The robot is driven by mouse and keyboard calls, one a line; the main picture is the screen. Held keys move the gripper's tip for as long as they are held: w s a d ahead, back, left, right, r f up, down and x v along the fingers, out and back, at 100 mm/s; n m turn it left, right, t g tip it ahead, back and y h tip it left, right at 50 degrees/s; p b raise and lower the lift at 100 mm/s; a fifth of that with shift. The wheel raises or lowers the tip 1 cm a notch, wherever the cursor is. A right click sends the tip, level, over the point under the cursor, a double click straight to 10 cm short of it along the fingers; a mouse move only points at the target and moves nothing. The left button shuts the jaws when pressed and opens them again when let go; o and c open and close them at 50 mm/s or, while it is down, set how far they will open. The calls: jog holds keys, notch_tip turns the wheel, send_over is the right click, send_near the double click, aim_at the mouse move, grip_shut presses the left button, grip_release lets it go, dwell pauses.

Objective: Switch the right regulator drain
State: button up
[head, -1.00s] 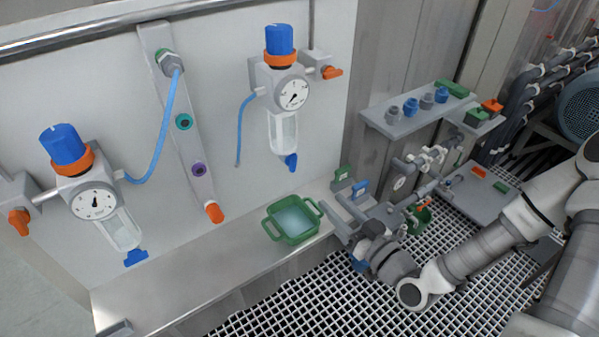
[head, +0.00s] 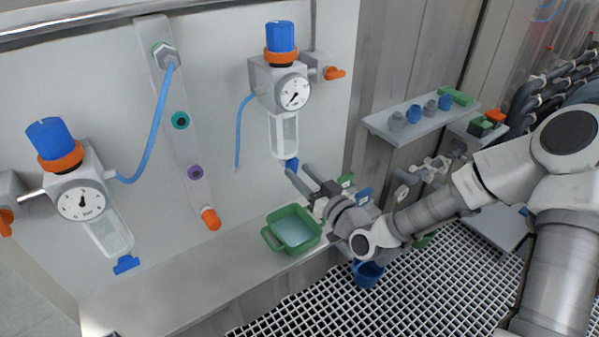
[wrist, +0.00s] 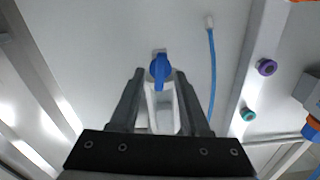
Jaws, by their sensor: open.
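The right regulator (head: 284,90) hangs on the white panel, with a blue knob on top, a round gauge and a clear bowl. Its blue drain (head: 292,163) is at the bottom of the bowl. In the wrist view the blue drain (wrist: 160,70) shows between my open fingers, near their tips, with the pale bowl behind it. My gripper (head: 300,178) reaches up to the drain from the lower right. The fingers stand on either side of the drain with small gaps, and I see no clear contact.
A green tray (head: 293,231) of liquid stands on the ledge just below my gripper. The left regulator (head: 82,195) is far to the left. A blue hose (head: 241,130) hangs left of the right regulator. A grey shelf (head: 410,118) with fittings is at right.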

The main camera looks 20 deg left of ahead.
jog(key=shift+w+a, duration=0.35)
jog(key=shift+a, duration=0.05)
grip_shut()
